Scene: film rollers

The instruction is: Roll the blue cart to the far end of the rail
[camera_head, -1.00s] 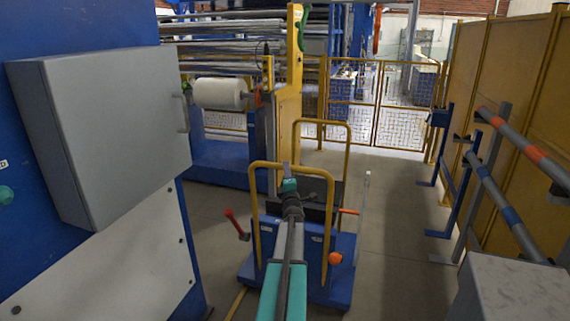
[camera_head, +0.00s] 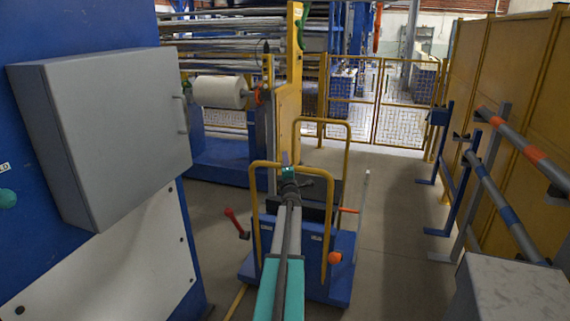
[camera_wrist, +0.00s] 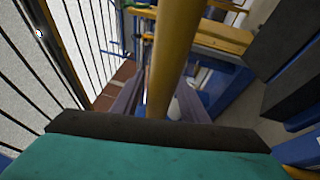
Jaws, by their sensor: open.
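The blue cart (camera_head: 340,280) stands on the floor in front of me, with two upright yellow hoop handles (camera_head: 329,215) and an orange knob (camera_head: 335,258). My gripper (camera_head: 289,171) is at the top bar of the near hoop. In the wrist view a yellow bar (camera_wrist: 172,50) runs down the middle, and the open dark fingers of my gripper (camera_wrist: 158,102) show on either side of it. Contact cannot be told. A narrow yellow strip (camera_head: 237,301) shows on the floor left of the cart; whether it is the rail is unclear.
A grey cabinet (camera_head: 110,135) on a blue panel stands close on the left. A blue machine with a white roll (camera_head: 218,92) is beyond it. Pipe racks (camera_head: 495,185) and yellow panels line the right. A yellow mesh fence (camera_head: 375,100) closes the back.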

